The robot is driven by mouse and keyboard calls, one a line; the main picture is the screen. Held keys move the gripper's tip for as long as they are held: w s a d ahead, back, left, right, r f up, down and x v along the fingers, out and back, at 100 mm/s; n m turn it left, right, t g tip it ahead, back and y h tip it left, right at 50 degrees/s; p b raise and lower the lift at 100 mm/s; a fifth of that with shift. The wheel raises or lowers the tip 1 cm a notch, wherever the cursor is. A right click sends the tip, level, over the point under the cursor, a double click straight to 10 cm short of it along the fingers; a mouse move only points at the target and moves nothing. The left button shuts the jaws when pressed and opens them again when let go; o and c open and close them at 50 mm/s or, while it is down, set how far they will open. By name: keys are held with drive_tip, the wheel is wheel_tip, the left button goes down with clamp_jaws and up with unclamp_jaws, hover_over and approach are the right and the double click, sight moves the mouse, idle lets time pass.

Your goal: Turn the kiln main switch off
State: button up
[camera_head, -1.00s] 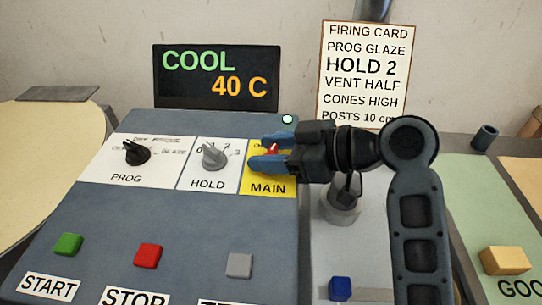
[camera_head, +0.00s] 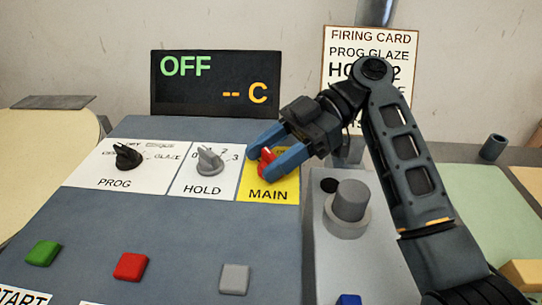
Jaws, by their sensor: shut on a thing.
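The main switch is a red knob (camera_head: 265,160) on a yellow plate marked MAIN (camera_head: 268,193) on the kiln panel. My gripper (camera_head: 262,163) reaches in from the upper right. Its blue fingers lie on both sides of the red knob and are shut on it. The fingers hide part of the knob and most of the marks around it. The dark display (camera_head: 214,84) behind the panel reads OFF and "-- C".
The black PROG knob (camera_head: 127,157) and grey HOLD knob (camera_head: 209,160) are left of the main switch. Green (camera_head: 43,253), red (camera_head: 131,266) and grey (camera_head: 235,279) buttons line the front. A grey cylinder (camera_head: 348,205) stands right. My arm partly covers the firing card (camera_head: 340,40).

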drive_tip(key=shift+n+g+h, duration=0.7)
drive_tip(key=shift+n+g, duration=0.2)
drive_tip(key=shift+n, duration=0.1)
drive_tip(key=shift+s+f, duration=0.1)
drive_tip(key=o, duration=1)
drive_tip(key=shift+c, duration=0.2)
drive_tip(key=shift+b+v, duration=0.55)
drive_tip(key=shift+v, duration=3.35)
drive_tip(key=shift+a, duration=0.1)
